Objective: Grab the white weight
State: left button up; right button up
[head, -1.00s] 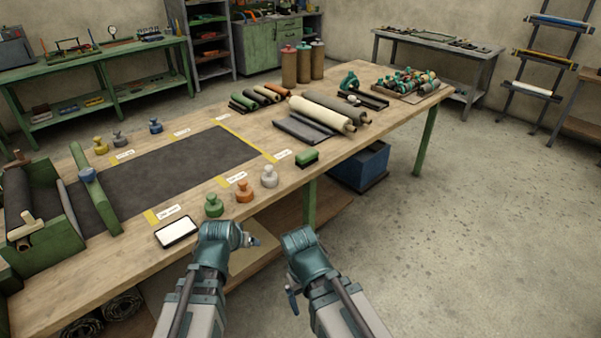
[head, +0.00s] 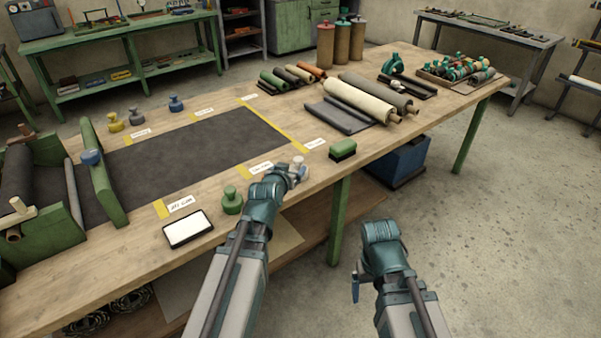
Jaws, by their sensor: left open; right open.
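The white weight (head: 299,161) stands near the front edge of the wooden table, and its upper part shows just beyond my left gripper (head: 299,174). My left gripper is open and right at the weight; its fingers cover the lower part, so I cannot tell whether they touch it. My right gripper (head: 356,284) is open and empty, low in front of the table, over the floor.
A green weight (head: 232,203) stands left of my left gripper. The orange weight is hidden behind my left arm. A green brush (head: 343,150) lies to the right. A white-topped tablet (head: 188,229) and a dark sheet (head: 200,150) lie on the table (head: 110,262).

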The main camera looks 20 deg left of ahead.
aim_at(297, 162)
pick_arm(q)
jog(key=b+x, duration=0.2)
jog(key=x, duration=0.4)
jog(key=shift+w+a+f, duration=0.1)
jog(key=shift+w+f, duration=0.1)
jog(key=shift+w+f+b, duration=0.3)
jog(key=shift+w+b, duration=0.05)
jog(key=b+x, duration=0.2)
jog(key=x, duration=0.2)
jog(key=shift+w+a+f, duration=0.1)
jog(key=shift+f, duration=0.2)
jog(key=shift+r, duration=0.1)
jog(key=shift+c, duration=0.3)
grip_shut()
